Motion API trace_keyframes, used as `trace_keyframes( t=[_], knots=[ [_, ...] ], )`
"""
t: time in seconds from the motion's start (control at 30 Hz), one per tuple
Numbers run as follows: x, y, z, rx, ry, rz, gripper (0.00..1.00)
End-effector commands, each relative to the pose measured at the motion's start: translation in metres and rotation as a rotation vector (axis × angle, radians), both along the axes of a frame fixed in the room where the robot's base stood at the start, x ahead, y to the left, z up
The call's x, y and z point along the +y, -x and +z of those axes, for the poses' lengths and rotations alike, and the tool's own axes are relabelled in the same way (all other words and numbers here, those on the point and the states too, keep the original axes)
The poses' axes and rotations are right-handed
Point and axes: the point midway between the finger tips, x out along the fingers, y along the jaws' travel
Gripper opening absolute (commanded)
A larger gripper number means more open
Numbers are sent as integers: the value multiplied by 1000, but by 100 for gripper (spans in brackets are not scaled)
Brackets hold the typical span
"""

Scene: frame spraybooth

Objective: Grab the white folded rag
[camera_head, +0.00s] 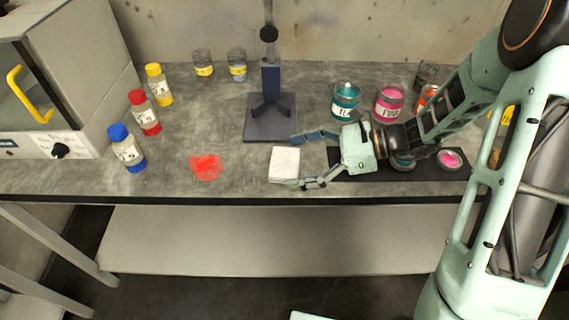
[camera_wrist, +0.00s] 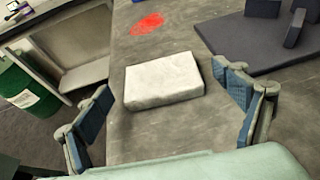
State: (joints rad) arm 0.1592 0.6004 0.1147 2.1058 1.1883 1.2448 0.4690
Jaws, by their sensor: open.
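The white folded rag (camera_head: 284,163) lies flat on the grey bench near its front edge. My gripper (camera_head: 298,160) comes in from the right, with its fingers spread wide at the rag's right side. In the wrist view the rag (camera_wrist: 163,80) shows as a thick white block just ahead of my gripper (camera_wrist: 165,115). One finger is to its left and one to its right, both apart from it in that picture. Nothing is between the fingers' pads. I cannot tell how high the fingers are above the bench.
A red paint patch (camera_head: 206,167) is left of the rag. A stand with a dark base (camera_head: 270,130) is behind it. Bottles with blue (camera_head: 126,148), red (camera_head: 144,112) and yellow (camera_head: 158,85) caps stand left. Paint jars (camera_head: 345,101) and a black mat (camera_head: 425,172) are right.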

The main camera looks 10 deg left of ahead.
Motion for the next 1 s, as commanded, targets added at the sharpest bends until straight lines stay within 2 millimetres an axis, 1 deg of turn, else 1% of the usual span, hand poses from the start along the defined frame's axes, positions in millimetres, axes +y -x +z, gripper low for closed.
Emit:
trace_keyframes(
  t=[0.03, 0.1, 0.33, 0.37, 0.6, 0.7, 1.0],
  knots=[
    [6, 1, -2, 0, -1, 3, 89],
    [10, 2, -4, -1, 0, 1, 89],
    [11, 1, -5, -1, 0, -1, 89],
    [11, 1, -5, -1, 0, -1, 87],
    [11, 1, -4, -1, 0, -1, 60],
    [11, 1, -4, -1, 0, -1, 52],
    [11, 1, -2, -1, 0, -1, 52]
  ],
)
